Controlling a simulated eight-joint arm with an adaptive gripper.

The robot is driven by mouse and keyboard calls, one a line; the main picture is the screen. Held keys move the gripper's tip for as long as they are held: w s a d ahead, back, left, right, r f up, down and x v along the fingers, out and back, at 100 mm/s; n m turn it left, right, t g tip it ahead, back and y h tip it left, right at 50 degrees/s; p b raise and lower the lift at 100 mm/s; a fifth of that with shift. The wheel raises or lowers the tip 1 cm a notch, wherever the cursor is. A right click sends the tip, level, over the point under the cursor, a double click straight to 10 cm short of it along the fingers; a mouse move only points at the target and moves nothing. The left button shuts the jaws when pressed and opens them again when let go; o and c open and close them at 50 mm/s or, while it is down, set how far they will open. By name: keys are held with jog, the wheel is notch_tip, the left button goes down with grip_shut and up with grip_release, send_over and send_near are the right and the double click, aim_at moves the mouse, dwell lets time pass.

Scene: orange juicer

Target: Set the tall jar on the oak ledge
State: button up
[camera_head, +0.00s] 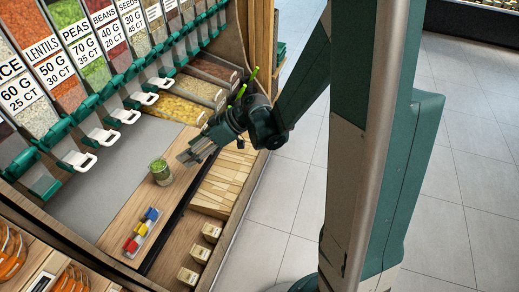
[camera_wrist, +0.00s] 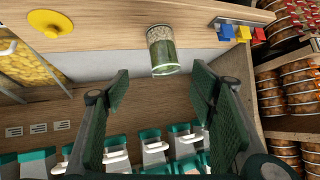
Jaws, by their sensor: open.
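A small glass jar with green contents (camera_head: 160,172) stands upright on a brown wooden strip (camera_head: 125,220) along the counter. In the wrist view the jar (camera_wrist: 163,50) is beyond the fingertips, between their lines, near the border of the wood (camera_wrist: 110,38) and a grey surface. My gripper (camera_head: 188,156) is just right of and above the jar in the head view. Its fingers are apart and empty, with the jar visible through the gap in the wrist view (camera_wrist: 160,88). I cannot tell for sure which wooden surface is the oak ledge.
A small tray of red, yellow and blue blocks (camera_head: 141,232) lies nearer on the same strip. Labelled dispensers (camera_head: 75,95) with white handles line the back. Open bins of yellow food (camera_head: 176,108) are beyond. Slatted light wood (camera_head: 225,183) lies right; grey counter (camera_head: 105,180) is clear.

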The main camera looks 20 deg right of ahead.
jog(key=s+d+r+m+t+h, duration=0.1)
jog(key=s+d+r+m+h, duration=0.4)
jog(key=s, duration=0.6)
jog(key=s+d+r+m+t+h, duration=0.2)
jog(key=s+d+r+m+h, duration=0.2)
jog(key=s+d+r, duration=0.6)
jog(key=shift+s+d+r+m+h, duration=0.15)
jog(key=shift+s+d+m+h, duration=0.25)
jog(key=shift+s+d+m, duration=0.5)
